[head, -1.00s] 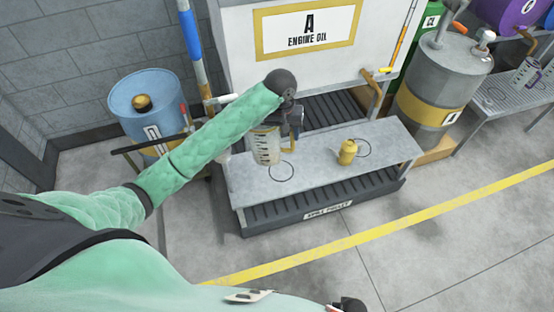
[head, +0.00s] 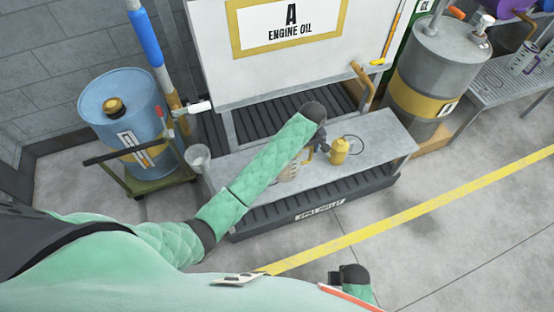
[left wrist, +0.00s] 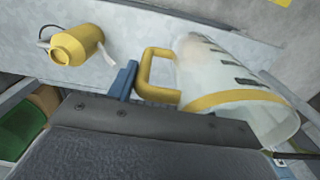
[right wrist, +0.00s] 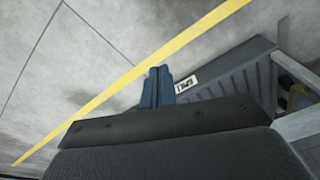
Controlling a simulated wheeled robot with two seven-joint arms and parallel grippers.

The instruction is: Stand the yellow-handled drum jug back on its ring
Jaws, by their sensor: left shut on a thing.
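The drum jug is clear with dark marks and a yellow handle. In the head view the jug (head: 288,169) is partly hidden behind my left arm, over the left half of the grey bench (head: 385,128). My left gripper (head: 321,147) is shut on its yellow handle. The left wrist view shows the jug (left wrist: 225,75) with its rim towards the camera, and the handle (left wrist: 148,78) beside a blue finger (left wrist: 125,82). I cannot tell whether its base touches the bench. The ring beneath is hidden. My right gripper (right wrist: 157,86) is shut and empty, away from the bench.
The engine oil tank (head: 290,60) is behind. A blue drum (head: 125,110) stands left.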

